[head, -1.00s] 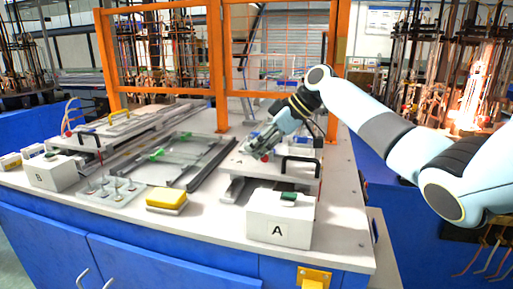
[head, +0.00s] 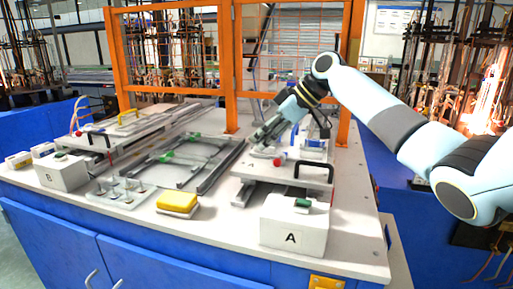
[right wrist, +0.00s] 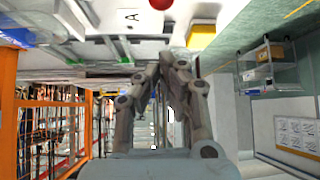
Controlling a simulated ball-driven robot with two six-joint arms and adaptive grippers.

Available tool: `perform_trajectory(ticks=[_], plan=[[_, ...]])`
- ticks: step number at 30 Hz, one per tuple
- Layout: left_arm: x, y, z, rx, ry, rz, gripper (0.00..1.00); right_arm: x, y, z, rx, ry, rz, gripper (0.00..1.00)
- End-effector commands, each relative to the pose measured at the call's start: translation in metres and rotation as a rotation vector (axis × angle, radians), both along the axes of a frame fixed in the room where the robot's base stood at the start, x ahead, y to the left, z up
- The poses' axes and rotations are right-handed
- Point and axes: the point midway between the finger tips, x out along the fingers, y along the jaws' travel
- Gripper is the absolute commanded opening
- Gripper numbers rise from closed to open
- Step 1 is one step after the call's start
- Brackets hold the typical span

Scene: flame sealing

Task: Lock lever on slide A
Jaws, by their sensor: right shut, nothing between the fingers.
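Slide A is the flat metal carriage (head: 262,170) with a black arched handle (head: 315,172), behind the white box marked A (head: 294,228). A small red knob (head: 277,162), which looks like the lever's end, sits on its upper left part. The red knob also shows at the top edge of the right wrist view (right wrist: 160,3). My right gripper (head: 258,139) is just above and left of the knob, apart from it. In the right wrist view its fingers (right wrist: 175,58) are together and empty. The rest of the lever is hard to make out. My left gripper is not in view.
A yellow sponge-like block (head: 178,201) lies left of box A. A frame with green parts (head: 190,160) lies left of slide A. Slide B, with box B (head: 62,172), stands at the far left. An orange mesh guard (head: 232,70) stands behind.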

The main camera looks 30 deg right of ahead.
Motion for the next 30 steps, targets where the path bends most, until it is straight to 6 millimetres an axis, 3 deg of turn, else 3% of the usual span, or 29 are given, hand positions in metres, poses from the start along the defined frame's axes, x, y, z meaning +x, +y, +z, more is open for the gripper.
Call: perform_trajectory(ticks=[6,12,30], plan=[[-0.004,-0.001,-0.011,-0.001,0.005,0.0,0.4,-0.019,-0.024,0.029,-0.003,-0.001,0.0,0.0],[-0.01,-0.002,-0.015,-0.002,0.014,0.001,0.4,-0.026,-0.032,0.044,0.0,0.001,0.001,0.0],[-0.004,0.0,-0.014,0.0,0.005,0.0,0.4,-0.027,-0.033,0.046,0.001,0.001,0.001,0.0]])
